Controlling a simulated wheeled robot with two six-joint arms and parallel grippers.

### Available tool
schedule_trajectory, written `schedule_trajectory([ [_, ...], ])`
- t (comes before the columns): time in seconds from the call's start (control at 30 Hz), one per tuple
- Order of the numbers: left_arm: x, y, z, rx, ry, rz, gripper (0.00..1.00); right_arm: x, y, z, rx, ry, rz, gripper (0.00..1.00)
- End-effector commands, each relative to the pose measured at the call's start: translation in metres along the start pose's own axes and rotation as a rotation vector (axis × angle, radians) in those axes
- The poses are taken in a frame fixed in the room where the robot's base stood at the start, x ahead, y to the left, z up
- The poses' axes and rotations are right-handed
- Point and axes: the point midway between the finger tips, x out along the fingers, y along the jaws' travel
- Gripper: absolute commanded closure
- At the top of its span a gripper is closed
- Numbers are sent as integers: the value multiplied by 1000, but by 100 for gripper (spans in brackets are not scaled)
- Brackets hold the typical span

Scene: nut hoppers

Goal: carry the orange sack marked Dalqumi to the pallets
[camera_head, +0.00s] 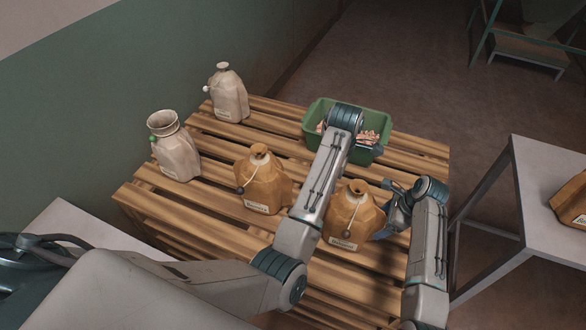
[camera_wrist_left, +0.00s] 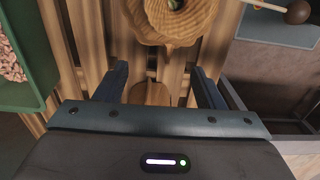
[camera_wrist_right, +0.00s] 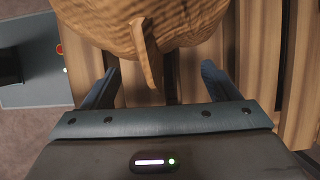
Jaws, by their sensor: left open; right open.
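An orange sack (camera_head: 352,217) with an open neck and a pale label stands upright on the slatted wooden pallets (camera_head: 160,212). Its label is too small to read. The sack also shows at the top of the left wrist view (camera_wrist_left: 172,28) and the right wrist view (camera_wrist_right: 115,22). My right gripper (camera_wrist_right: 158,78) is open at its right side, with a sack ear hanging between the fingers. My left gripper (camera_wrist_left: 160,78) is open on its far side, with a tan flap between the fingers. My left forearm partly hides the pallets; the left fingertips are hidden in the head view.
Another orange sack (camera_head: 262,182) stands to the left, close to my left arm. Two pale sacks, one near (camera_head: 176,150) and one far (camera_head: 228,95), stand further left. A green bin (camera_head: 312,111) of nuts sits behind. A table (camera_head: 535,190) with an orange sack (camera_head: 570,200) stands right.

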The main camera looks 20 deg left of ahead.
Motion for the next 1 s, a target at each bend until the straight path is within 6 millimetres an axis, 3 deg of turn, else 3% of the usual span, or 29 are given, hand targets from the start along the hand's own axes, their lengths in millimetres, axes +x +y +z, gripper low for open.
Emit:
schedule_trajectory([
  [0.43, 0, 0, 0, 0, 0, 0, 37, -9, -1, 0, 0, 0, -1, 9],
  [0.8, 0, 0, 0, 0, 0, 0, 37, -84, -2, 0, -1, -1, -4, 9],
  [1.0, 0, 0, 0, 0, 0, 0, 37, -112, -1, 0, 0, -1, -2, 9],
])
